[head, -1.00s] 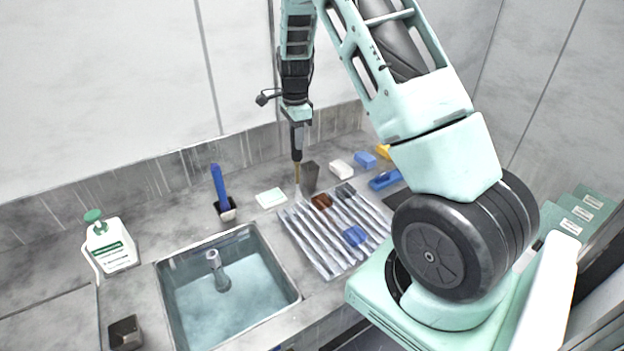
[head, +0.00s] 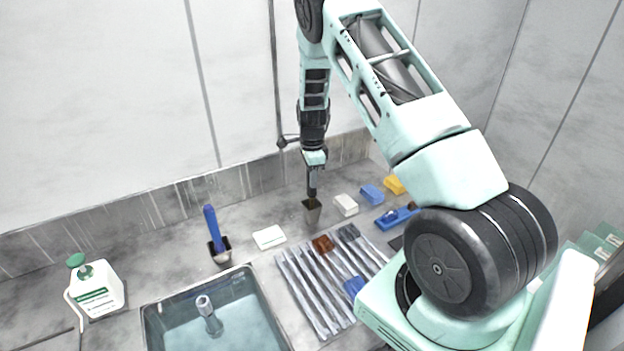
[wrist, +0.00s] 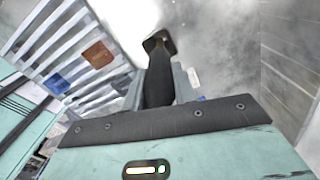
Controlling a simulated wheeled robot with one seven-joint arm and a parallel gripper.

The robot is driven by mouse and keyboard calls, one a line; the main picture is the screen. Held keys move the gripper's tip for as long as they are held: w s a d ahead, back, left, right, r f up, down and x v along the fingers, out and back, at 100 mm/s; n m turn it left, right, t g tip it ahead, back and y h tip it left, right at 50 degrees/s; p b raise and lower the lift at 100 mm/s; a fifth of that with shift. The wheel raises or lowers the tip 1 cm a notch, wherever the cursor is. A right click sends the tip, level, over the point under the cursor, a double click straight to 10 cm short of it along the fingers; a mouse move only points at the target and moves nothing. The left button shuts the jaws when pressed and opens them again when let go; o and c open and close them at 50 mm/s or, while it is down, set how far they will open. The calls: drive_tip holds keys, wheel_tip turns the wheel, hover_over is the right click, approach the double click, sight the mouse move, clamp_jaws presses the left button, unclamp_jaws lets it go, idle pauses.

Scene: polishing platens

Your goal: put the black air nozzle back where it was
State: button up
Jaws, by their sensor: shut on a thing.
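My gripper (head: 313,168) is shut on the black air nozzle (head: 312,187) and holds it upright, pointing down, behind the ribbed rack. A small dark holder (head: 312,212) stands on the counter directly under the nozzle. The nozzle's lower end meets or enters the holder's mouth; I cannot tell how deep, and its brass tip is hidden. In the wrist view the nozzle (wrist: 158,85) runs between the two grey fingers toward a dark square shape (wrist: 160,40), which looks like the holder.
A white block (head: 345,204), blue sponge (head: 371,194) and yellow sponge (head: 395,184) lie right. A pale pad (head: 269,237), blue-handled brush (head: 213,230), soap bottle (head: 97,290) and sink (head: 155,315) are left.

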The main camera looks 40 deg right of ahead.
sight(312, 193)
drive_tip(key=shift+f, duration=1.05)
drive_tip(key=shift+f, duration=0.1)
drive_tip(key=shift+f, duration=0.15)
drive_tip(key=o, duration=1)
